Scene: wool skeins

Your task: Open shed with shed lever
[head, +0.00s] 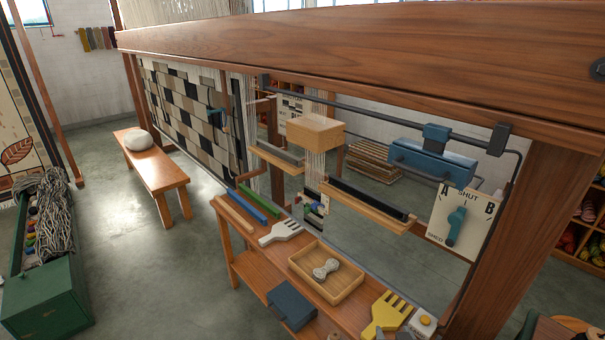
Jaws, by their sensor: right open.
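The shed lever (455,227) is a teal handle on a white panel (438,225) at the right of the loom. The panel has A at its upper left, SHUT at the top middle, B at the upper right and SHED low down. The lever stands near upright, slightly tilted, its upper end below the word SHUT. Most of this gripper is cut off. My left gripper is not in view.
The loom's wooden post (530,215) stands right of the panel. A blue carriage (432,163) hangs on a rail above it.

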